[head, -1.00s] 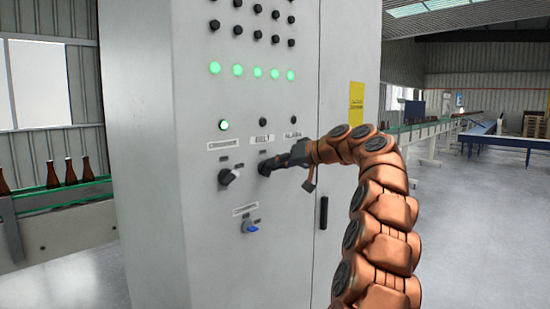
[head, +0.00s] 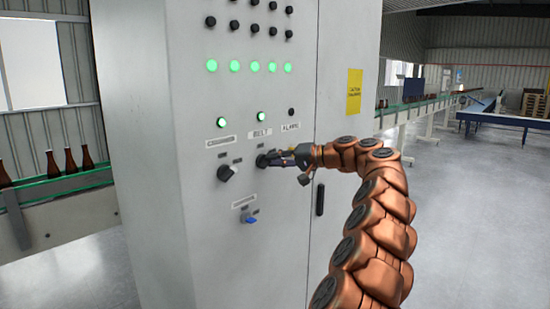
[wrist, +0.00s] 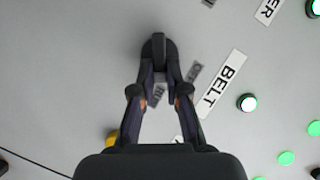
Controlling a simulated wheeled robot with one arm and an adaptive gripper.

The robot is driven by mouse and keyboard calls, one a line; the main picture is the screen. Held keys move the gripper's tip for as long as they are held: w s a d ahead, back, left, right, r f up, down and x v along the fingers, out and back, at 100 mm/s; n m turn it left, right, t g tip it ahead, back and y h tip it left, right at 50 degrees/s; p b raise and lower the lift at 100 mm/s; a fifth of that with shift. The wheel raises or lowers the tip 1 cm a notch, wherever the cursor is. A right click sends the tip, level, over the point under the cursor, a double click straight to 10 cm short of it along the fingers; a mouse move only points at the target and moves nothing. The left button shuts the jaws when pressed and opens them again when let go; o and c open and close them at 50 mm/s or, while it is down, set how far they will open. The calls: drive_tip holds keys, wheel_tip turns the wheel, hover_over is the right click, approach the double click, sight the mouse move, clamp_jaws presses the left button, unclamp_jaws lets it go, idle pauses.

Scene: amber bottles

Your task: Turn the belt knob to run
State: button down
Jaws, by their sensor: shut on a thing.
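The belt knob (wrist: 158,48) is a dark round knob with a raised grip bar, on the grey cabinet front. In the wrist view my gripper (wrist: 160,78) reaches to it with both fingers closed on its grip bar. In the head view my gripper (head: 272,158) meets the panel just below the BELT label (head: 260,134) and mostly hides the knob. The BELT label (wrist: 222,82) also shows in the wrist view. The lamp above that label (head: 261,116) is lit green.
Another dark knob (head: 227,173) is left of the belt knob, and a blue switch (head: 249,220) is below. A row of green lamps (head: 235,66) is above. A black door handle (head: 320,199) is at the right. Bottles (head: 71,161) stand on a conveyor at the left.

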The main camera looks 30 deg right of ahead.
idle(0.3)
drive_tip(key=c, duration=1.2)
unclamp_jaws()
drive_tip(key=v, duration=1.2)
drive_tip(key=shift+d, duration=0.1)
